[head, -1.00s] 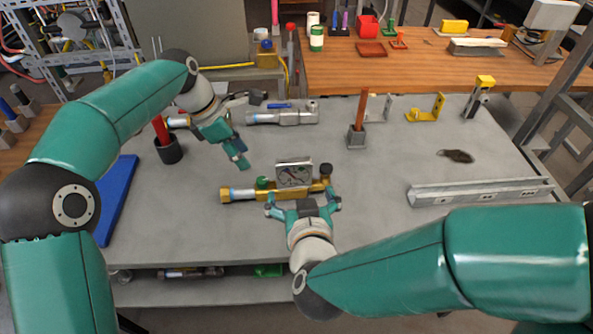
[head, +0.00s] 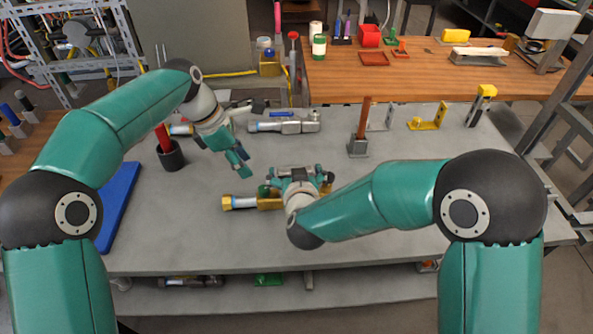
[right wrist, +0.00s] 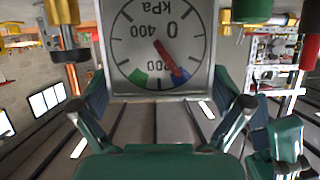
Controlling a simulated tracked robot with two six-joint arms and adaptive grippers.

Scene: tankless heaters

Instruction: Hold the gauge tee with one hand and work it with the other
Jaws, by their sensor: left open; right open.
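The gauge tee is a brass fitting on the grey bench; its left end (head: 235,202) shows in the head view, left of my right gripper (head: 297,182). The right gripper is open at the gauge and hides much of the tee. In the right wrist view, the square gauge (right wrist: 160,45) appears upside down, with a white kPa dial and red needle, close before the open right fingers (right wrist: 160,108). I cannot tell whether they touch it. My left gripper (head: 241,166) is open and empty above the bench, behind and left of the tee.
A dark cup (head: 171,156) with a red handle and a blue mat (head: 118,205) are at left. A grey fitting (head: 285,126) lies behind the tee. Bare bench surrounds the tee.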

